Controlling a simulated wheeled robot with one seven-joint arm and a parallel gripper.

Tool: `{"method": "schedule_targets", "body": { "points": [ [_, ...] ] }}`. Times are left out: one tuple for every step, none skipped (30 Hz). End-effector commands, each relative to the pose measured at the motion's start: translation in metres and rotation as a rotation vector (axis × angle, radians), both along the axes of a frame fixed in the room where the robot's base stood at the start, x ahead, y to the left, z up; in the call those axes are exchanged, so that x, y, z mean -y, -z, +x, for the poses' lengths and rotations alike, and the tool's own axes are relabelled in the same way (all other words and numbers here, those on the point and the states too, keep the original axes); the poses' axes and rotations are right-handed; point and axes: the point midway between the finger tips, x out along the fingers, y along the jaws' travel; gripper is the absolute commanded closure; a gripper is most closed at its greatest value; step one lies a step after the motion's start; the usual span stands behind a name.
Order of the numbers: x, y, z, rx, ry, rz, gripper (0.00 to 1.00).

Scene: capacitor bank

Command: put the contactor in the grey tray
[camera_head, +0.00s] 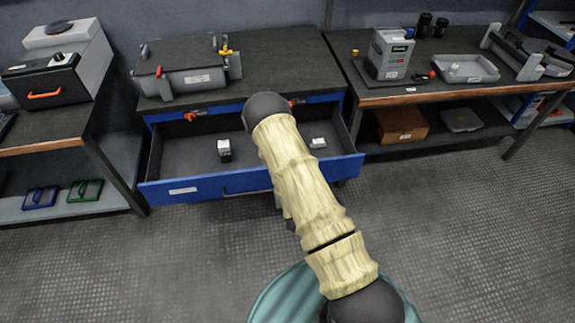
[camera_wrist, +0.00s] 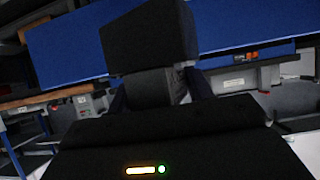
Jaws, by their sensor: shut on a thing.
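The grey tray (camera_head: 466,69) lies on the right-hand bench, with a small item in it. A blue-fronted drawer (camera_head: 160,192) in the middle bench stands open. In it lie a small black-and-white part (camera_head: 224,150) at left and a small whitish part (camera_head: 318,143) at right. I cannot tell for sure which is the contactor. My gripper is mostly hidden behind my arm in the head view, low at the drawer front. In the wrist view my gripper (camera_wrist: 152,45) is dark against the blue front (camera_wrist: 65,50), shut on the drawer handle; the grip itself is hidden.
A grey device (camera_head: 390,53) and black cylinders (camera_head: 432,25) stand near the tray. A caddy-like frame (camera_head: 525,55) is to its right. A large grey case (camera_head: 188,70) sits above the drawer. Open floor (camera_head: 455,220) lies at front right.

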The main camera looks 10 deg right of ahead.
Motion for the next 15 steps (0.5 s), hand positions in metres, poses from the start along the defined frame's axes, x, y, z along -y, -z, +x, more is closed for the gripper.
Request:
{"method": "schedule_targets", "body": {
  "points": [
    [0.0, -0.012, -0.006, -0.005, -0.011, -0.001, 0.83],
    [0.0, -0.014, -0.009, -0.003, -0.018, -0.001, 0.83],
    [0.0, -0.015, -0.013, -0.004, -0.027, -0.002, 0.83],
    [0.0, -0.017, -0.016, -0.003, -0.035, -0.001, 0.83],
    [0.0, -0.018, -0.019, -0.003, -0.042, -0.001, 0.83],
    [-0.001, -0.02, -0.024, -0.004, -0.052, -0.001, 0.83],
    [-0.001, -0.022, -0.027, -0.003, -0.058, -0.001, 0.83],
    [-0.001, -0.023, -0.031, -0.003, -0.064, -0.001, 0.83],
    [-0.001, -0.024, -0.035, -0.003, -0.073, -0.001, 0.83],
    [-0.002, -0.025, -0.038, -0.003, -0.078, -0.001, 0.83],
    [-0.002, -0.025, -0.041, -0.003, -0.083, -0.001, 0.83],
    [-0.002, -0.026, -0.044, -0.001, -0.09, -0.001, 0.83],
    [-0.002, -0.026, -0.046, -0.001, -0.092, -0.001, 0.83],
    [-0.002, -0.025, -0.047, -0.001, -0.095, -0.001, 0.83],
    [-0.003, -0.025, -0.049, 0.0, -0.098, -0.001, 0.83]
  ]
}}
